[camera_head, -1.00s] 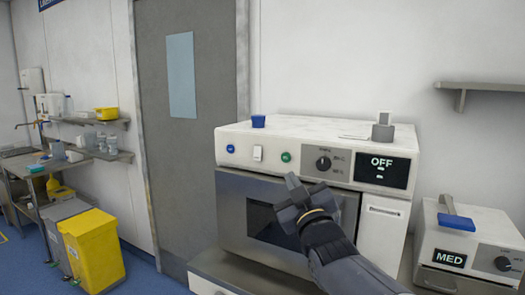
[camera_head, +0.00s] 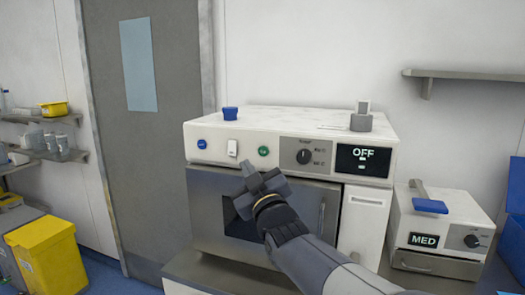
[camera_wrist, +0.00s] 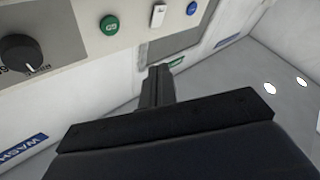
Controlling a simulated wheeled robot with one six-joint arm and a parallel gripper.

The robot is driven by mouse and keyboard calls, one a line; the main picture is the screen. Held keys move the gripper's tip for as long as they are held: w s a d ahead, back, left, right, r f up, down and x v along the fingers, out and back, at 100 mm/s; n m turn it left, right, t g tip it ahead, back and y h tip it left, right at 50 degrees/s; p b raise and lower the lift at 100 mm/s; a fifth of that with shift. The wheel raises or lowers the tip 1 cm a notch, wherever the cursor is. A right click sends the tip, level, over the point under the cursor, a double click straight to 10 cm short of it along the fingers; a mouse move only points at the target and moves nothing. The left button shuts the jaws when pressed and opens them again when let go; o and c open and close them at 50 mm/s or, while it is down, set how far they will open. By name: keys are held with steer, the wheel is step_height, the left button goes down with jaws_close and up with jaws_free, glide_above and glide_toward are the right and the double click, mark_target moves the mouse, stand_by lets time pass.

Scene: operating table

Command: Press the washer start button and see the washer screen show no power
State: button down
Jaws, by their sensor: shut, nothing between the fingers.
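The washer (camera_head: 290,135) is a white and steel box machine on a counter. Its screen (camera_head: 364,160) reads OFF in white on black. On its front panel are a green button (camera_head: 263,151), a white rocker switch (camera_head: 232,148) and a blue button (camera_head: 202,144). My gripper (camera_head: 246,166) is shut and empty, in front of the panel, just below the switch and green button. In the wrist view my gripper (camera_wrist: 159,72) points toward the panel, and the green button (camera_wrist: 109,25), white switch (camera_wrist: 158,15) and blue button (camera_wrist: 192,8) show above it. Contact cannot be told.
A black dial (camera_head: 304,157) sits between the green button and screen. A smaller machine marked MED (camera_head: 440,222) stands to the right. A grey door (camera_head: 150,130) and a yellow bin (camera_head: 47,258) are at left. A wall shelf (camera_head: 465,75) is at upper right.

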mark_target(263, 151)
steer(key=w+d+p, duration=0.2)
steer(key=w+p, duration=0.1)
steer(key=w, duration=0.4)
steer(key=shift+w+d, duration=0.25)
steer(key=shift+d, duration=0.15)
steer(key=shift+w, duration=0.15)
stand_by(1.6)
steer(key=shift+w+d, duration=0.15)
steer(key=shift+w, duration=0.1)
steer(key=shift+w+d, duration=0.15)
steer(key=shift+w, duration=0.2)
stand_by(0.6)
steer(key=shift+s, duration=0.1)
steer(key=shift+s+a+b, duration=0.3)
steer(key=shift+s+b, duration=0.35)
steer(key=shift+b, duration=0.2)
